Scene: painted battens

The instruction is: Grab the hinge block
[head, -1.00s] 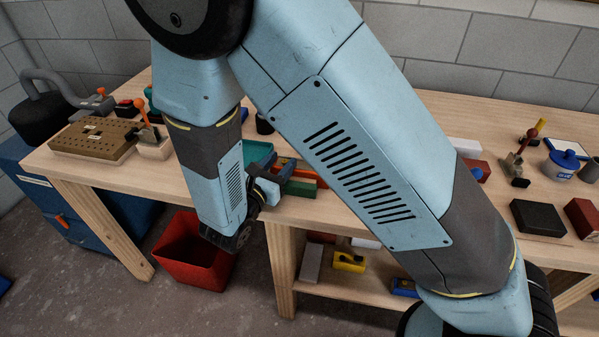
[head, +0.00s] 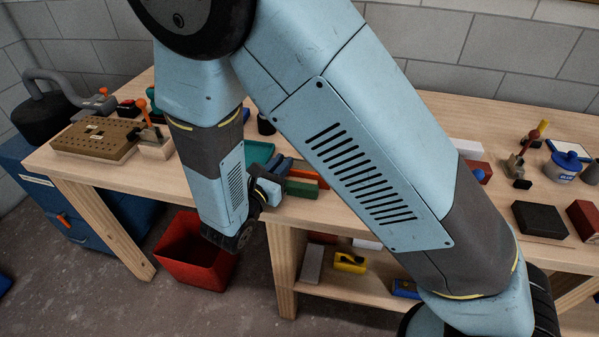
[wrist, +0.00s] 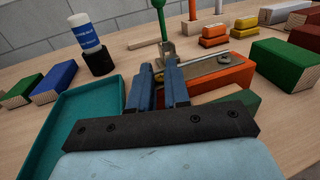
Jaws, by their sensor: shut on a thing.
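The hinge block, an orange block (wrist: 236,77) with a grey metal hinge plate on top, lies at the middle right of the wrist view. In the head view its orange side (head: 314,177) shows near the bench's front edge. My gripper (wrist: 160,75) has its two blue fingers close together at the block's left end, shut on it. The fingers hide the gripped part. In the head view my gripper (head: 283,168) is low over the bench, partly hidden by my arm. I cannot tell whether the block is clear of the wood.
A teal tray (wrist: 42,150) lies just left of the fingers. A green block (head: 301,188) is close in front of the hinge block. A green-handled clamp (wrist: 163,40) stands just behind. A white-and-blue bottle (wrist: 85,35), coloured blocks and a red bin (head: 190,262) are around.

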